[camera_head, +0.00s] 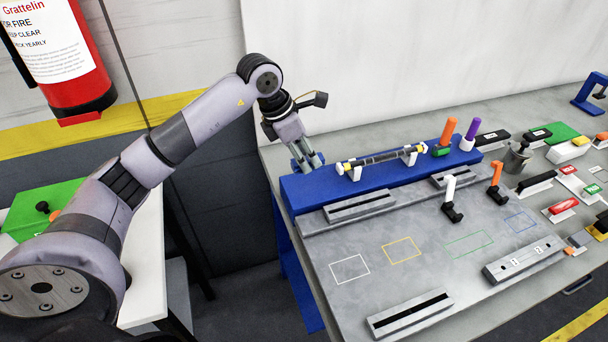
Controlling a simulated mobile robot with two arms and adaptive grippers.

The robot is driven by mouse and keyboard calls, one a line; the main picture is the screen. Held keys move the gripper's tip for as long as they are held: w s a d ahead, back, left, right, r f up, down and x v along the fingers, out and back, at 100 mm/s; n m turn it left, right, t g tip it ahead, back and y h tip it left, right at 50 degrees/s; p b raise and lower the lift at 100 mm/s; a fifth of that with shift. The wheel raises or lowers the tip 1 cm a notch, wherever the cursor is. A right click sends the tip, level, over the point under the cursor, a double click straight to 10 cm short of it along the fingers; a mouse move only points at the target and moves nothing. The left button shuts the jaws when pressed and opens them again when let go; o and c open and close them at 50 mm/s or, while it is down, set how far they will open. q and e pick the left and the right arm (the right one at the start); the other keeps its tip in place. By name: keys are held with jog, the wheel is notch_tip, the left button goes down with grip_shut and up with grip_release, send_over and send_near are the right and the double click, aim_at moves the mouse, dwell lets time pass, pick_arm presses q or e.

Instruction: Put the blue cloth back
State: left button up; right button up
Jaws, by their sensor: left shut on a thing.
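My left gripper (308,165) reaches down at the left end of the long blue rack (325,188) on the grey workbench. Its fingers are shut on a small blue thing, which I take to be the blue cloth (297,165). The cloth is mostly hidden by the fingers and blends with the blue rack behind it, so I cannot tell whether it touches the rack. My right gripper is not in view.
A dark rod (385,157) lies on white holders on the rack. Orange (448,131) and purple (471,130) cylinders stand at its right end. Coloured outlines and slotted blocks (410,313) lie on the bench (380,285). A red fire extinguisher (75,85) hangs at upper left.

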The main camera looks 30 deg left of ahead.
pick_arm(q)
notch_tip(320, 180, down, 3)
jog(key=shift+r, duration=0.1)
jog(key=shift+f+p, duration=0.3)
jog(key=shift+f, duration=0.2)
notch_tip(320, 180, down, 4)
jog(key=shift+r+p, duration=0.1)
jog(key=shift+p, duration=0.3)
jog(key=o, duration=1.1)
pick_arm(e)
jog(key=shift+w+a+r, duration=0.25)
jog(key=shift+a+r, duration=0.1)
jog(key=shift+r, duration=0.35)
